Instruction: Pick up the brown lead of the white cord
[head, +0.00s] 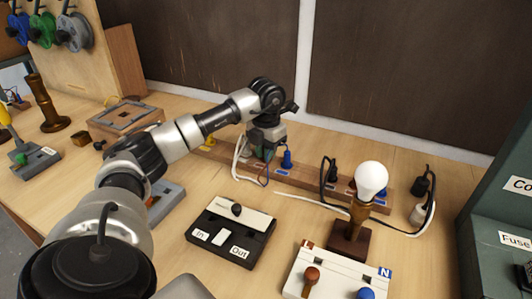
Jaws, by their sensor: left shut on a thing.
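My left gripper (264,152) is at the back of the bench, pointing down over the wooden strip. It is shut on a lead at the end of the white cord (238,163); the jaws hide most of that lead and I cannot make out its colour. The white cord loops down just left of the jaws. My right gripper is out of view.
A black switch box (233,246) marked In and Out lies in front of the strip (310,186). A bulb (371,180) on a brown stand is to the right. A white terminal block (335,278) is at the front, a green-grey cabinet (490,215) at far right.

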